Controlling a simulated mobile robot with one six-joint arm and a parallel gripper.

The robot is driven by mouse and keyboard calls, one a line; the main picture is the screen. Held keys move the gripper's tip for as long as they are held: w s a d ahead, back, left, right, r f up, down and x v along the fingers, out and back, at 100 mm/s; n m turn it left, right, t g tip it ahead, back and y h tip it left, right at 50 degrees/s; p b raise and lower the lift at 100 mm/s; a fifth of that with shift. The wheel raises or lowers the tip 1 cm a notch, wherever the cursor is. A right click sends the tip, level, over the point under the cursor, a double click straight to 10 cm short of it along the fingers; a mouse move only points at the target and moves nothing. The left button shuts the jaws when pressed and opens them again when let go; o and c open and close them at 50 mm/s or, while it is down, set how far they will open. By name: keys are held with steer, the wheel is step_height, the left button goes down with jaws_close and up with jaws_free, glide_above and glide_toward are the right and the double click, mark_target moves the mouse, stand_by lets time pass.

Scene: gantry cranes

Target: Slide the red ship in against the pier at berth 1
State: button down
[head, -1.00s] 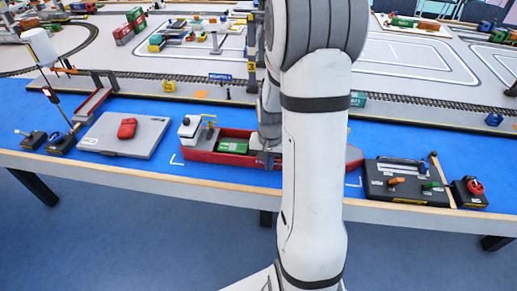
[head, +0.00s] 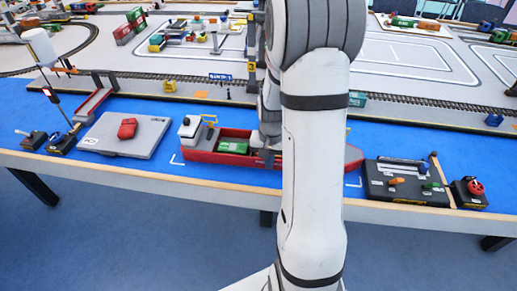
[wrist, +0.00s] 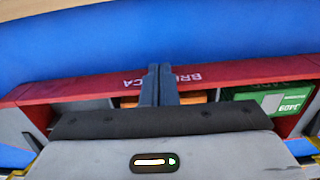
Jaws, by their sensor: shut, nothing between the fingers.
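The red ship (head: 203,157) floats on the blue tabletop, lengthwise along the table. Its white deckhouse (head: 189,127) is at the left and its pointed bow (head: 354,157) at the right; my arm hides its middle. A strip of blue lies between the ship and the grey pier (head: 215,103) behind it. My gripper (head: 266,160) is shut and empty, low at the ship's middle, partly hidden by my arm. In the wrist view, its closed fingertips (wrist: 160,69) overlap the ship's lettered red side (wrist: 222,74); I cannot tell whether they touch.
A green container (head: 233,146) sits in the ship. A grey slab with a red piece (head: 127,128) lies left; a black control box (head: 405,184) stands right. White corner marks (head: 176,160) lie near the ship's ends. The wooden table edge (head: 130,175) is in front.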

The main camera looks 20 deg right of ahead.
steer(key=shift+w+d+p, duration=0.3)
steer(key=shift+w+d, duration=1.4)
steer(key=shift+w, duration=0.7)
steer(key=shift+w+d+p, duration=0.35)
steer(key=shift+w+d, duration=1.3)
steer(key=shift+w, duration=0.8)
steer(key=shift+w+d+p, duration=0.3)
steer(key=shift+w+d, duration=1.4)
steer(key=shift+w, duration=0.7)
steer(key=shift+r, duration=0.1)
steer(key=shift+s+a, duration=0.15)
steer(key=shift+s, duration=0.05)
steer(key=shift+s+a+r, duration=0.2)
steer(key=shift+s, duration=0.1)
step_height(320, 180, up, 10)
steer(key=p, duration=0.5)
steer(key=shift+p, duration=0.35)
steer(key=shift+f, duration=0.1)
